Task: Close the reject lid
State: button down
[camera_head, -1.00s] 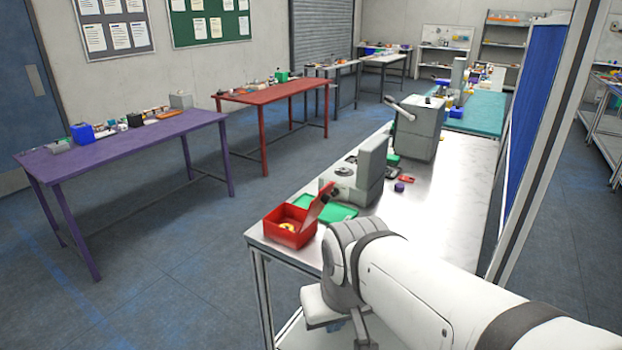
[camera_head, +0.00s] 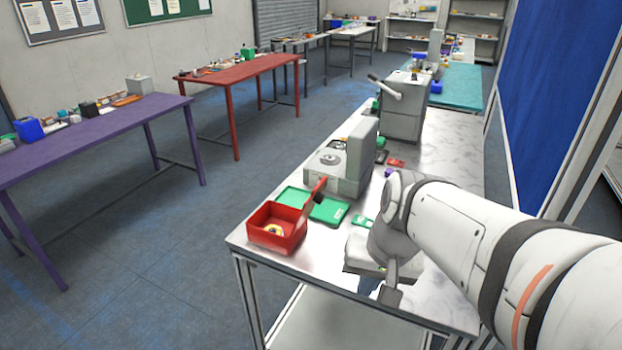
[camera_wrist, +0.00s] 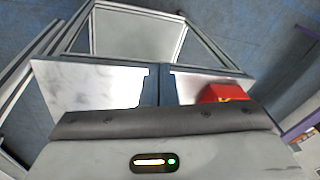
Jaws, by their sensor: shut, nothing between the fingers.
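The red reject box (camera_head: 264,237) stands at the near left corner of the metal-topped table, with a round yellow-and-white item inside. Its red lid (camera_head: 316,192) is open, standing tilted up on the box's right side, with a dark patch near its lower end. My gripper (camera_head: 377,294) is to the right of the box, near the table's front edge, pointing down and apart from the lid. In the wrist view its two dark fingers (camera_wrist: 158,85) are close together with nothing visible between them. The red box (camera_wrist: 222,93) is at right there, partly hidden by the gripper's body.
A green tray (camera_head: 328,212) lies right behind the box, and a grey device (camera_head: 345,170) stands beyond it. A small green item (camera_head: 362,221) lies near my arm. A grey lever press (camera_head: 403,110) is farther back. A blue panel (camera_head: 550,90) stands at right.

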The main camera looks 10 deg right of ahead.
jog(key=w+d+m+t+y+b, duration=0.25)
jog(key=w+d+m+y, duration=0.3)
jog(key=w+m, duration=0.5)
jog(key=w+d+m+t+y+b, duration=0.2)
jog(key=w+d+m+t+y, duration=0.3)
jog(key=w+m, duration=0.55)
jog(key=w+a+f+g+h+p, duration=0.1)
jog(key=w+a+f+g, duration=0.1)
jog(key=w+a, duration=0.4)
jog(key=shift+a+f+m+p, duration=0.35)
jog(key=shift+a+f, duration=0.2)
jog(key=shift+a, duration=1.2)
